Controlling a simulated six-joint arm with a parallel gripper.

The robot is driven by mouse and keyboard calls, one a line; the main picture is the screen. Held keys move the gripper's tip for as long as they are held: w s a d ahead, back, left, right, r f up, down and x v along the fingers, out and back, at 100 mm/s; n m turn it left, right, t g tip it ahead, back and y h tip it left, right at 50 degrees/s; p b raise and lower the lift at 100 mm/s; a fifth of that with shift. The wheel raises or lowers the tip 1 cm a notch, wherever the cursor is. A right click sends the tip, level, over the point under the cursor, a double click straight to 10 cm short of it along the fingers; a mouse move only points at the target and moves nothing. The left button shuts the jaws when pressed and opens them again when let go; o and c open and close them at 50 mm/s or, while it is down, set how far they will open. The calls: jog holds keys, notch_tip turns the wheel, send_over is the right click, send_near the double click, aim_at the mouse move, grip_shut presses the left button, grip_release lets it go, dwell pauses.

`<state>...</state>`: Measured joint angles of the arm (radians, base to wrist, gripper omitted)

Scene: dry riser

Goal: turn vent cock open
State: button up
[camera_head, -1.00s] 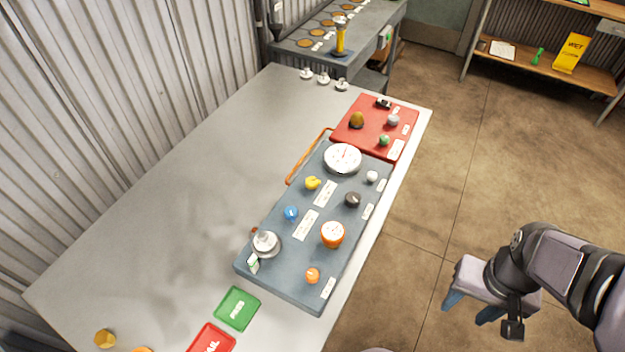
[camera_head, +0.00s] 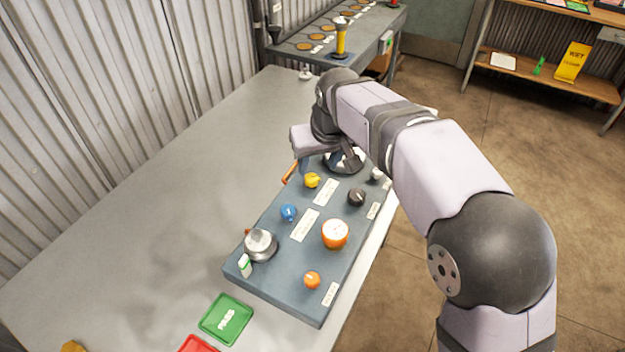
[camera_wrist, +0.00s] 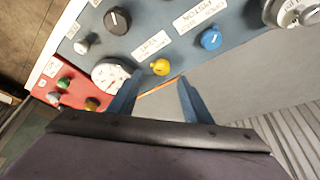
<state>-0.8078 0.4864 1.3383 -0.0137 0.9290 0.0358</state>
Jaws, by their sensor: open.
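A grey-blue panel (camera_head: 285,262) lies on the grey bench with several knobs and gauges. A blue knob (camera_head: 288,212) and a black knob (camera_head: 356,197) are nearby. My gripper (camera_head: 318,168) is open and empty above the panel's far end. In the wrist view its fingertips (camera_wrist: 157,82) straddle the line to the yellow knob, which appears just beyond them, untouched.
A white dial gauge (camera_wrist: 111,76) stands close to one finger. An orange gauge (camera_head: 335,234), an orange knob (camera_head: 312,280) and a silver domed fitting (camera_head: 261,245) sit on the panel. A red tray (camera_wrist: 73,97) lies past its far end. The bench's left side is clear.

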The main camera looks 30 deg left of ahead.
aim_at(312, 178)
jog(key=shift+a+p+x, duration=0.2)
jog(key=shift+p+x, duration=0.55)
jog(key=shift+x, duration=2.9)
jog(key=shift+s, duration=0.1)
jog(key=shift+c, duration=0.3)
jog(key=c, duration=1)
